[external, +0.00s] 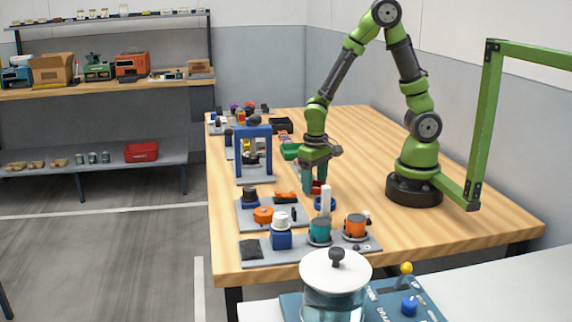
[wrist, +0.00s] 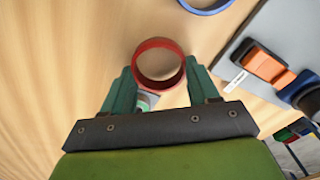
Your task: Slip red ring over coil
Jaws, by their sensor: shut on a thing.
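My gripper (external: 319,183) points down over the wooden table and is shut on a red ring (external: 317,188). In the wrist view the red ring (wrist: 160,44) sits between the two green fingers of my gripper (wrist: 159,68), its opening facing the camera. The wood shows through it. I cannot tell the exact gap between ring and table. A white upright post (external: 326,196) stands just in front of the gripper, with a blue ring (external: 318,205) low near it; I cannot tell whether the ring is around it. I cannot pick out the coil with certainty.
A glass jar (external: 335,290) is in front. The table's right side is clear.

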